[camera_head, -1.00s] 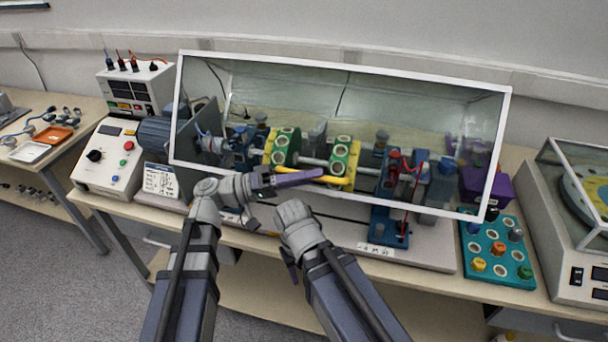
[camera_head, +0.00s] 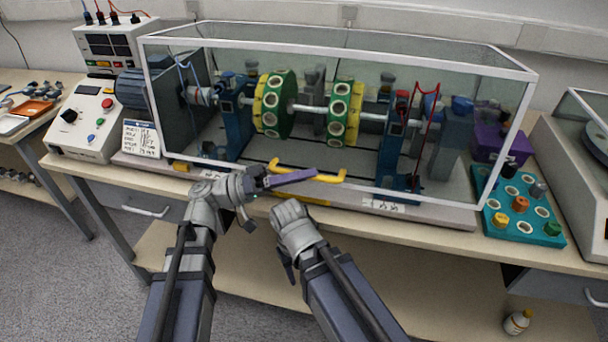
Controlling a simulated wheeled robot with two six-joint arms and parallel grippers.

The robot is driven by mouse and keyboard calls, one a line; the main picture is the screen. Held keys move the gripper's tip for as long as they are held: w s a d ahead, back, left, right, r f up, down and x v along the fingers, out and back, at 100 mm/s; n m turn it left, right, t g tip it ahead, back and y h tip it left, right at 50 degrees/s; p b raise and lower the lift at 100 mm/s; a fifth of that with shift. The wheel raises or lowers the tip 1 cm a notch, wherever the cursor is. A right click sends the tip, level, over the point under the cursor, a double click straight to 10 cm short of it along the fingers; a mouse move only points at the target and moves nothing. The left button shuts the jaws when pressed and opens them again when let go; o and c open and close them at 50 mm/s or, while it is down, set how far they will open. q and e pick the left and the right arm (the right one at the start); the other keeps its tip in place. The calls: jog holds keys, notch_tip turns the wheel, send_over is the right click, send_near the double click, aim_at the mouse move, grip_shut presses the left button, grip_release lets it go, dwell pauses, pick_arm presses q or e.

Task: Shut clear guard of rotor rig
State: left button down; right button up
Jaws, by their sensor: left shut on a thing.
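The clear guard (camera_head: 508,140) is a see-through box with white edges. It stands over the rotor rig, its front pane nearly upright and its lower front edge down at the front of the rig's base (camera_head: 430,212). I cannot tell whether a small gap is left there. Inside are green and yellow discs (camera_head: 280,104) on a shaft. A yellow handle (camera_head: 335,175) is on the guard's lower front edge. My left gripper (camera_head: 310,176) is shut on this handle and hides part of it. My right gripper (camera_head: 288,262) is low in front of the table; its jaws are unclear.
A control box (camera_head: 90,118) and a motor (camera_head: 133,90) stand at the left. A teal board with knobs (camera_head: 525,218), a purple box (camera_head: 500,147) and a grey machine (camera_head: 575,170) stand at the right. A bottle (camera_head: 517,321) is on the lower shelf.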

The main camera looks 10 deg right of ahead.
pick_arm(q)
jog(key=shift+w+f, duration=0.15)
jog(key=shift+f, duration=0.3)
jog(key=c, duration=0.8)
grip_release()
jog(key=shift+c, duration=0.2)
jog(key=shift+a, duration=0.1)
jog(key=b+v, duration=0.2)
jog(key=v, duration=0.5)
jog(key=shift+a, duration=0.3)
jog(key=shift+f, duration=0.1)
